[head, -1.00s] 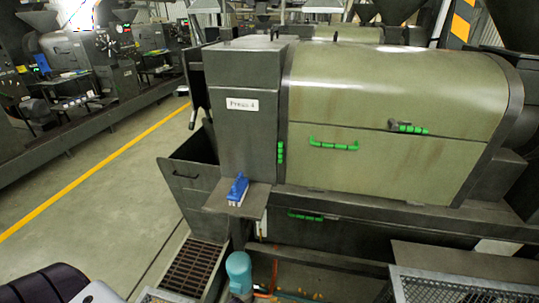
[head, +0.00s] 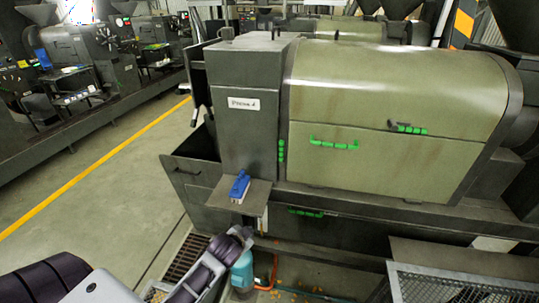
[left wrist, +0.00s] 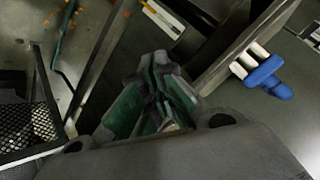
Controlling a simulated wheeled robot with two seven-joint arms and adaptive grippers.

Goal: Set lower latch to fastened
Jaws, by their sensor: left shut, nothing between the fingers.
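The green lower handle (head: 306,212) sits on the dark lower body of the press, below the pale green cover, with a short dark piece at its right end. I cannot tell clearly whether this is the lower latch or how it is set. It is not clearly visible in the left wrist view. My left arm reaches in from the bottom left and ends left of and below this handle, near the teal cylinder. My left gripper (left wrist: 155,72) is shut and empty in the left wrist view, apart from any handle. My right gripper is not in view.
A blue brush (head: 239,187) lies on a small shelf (head: 250,199) projecting from the press; it also shows in the left wrist view (left wrist: 263,76). A teal cylinder (head: 241,270) stands below. A mesh-sided box (head: 450,286) is at bottom right. Other green handles (head: 333,143) are higher up.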

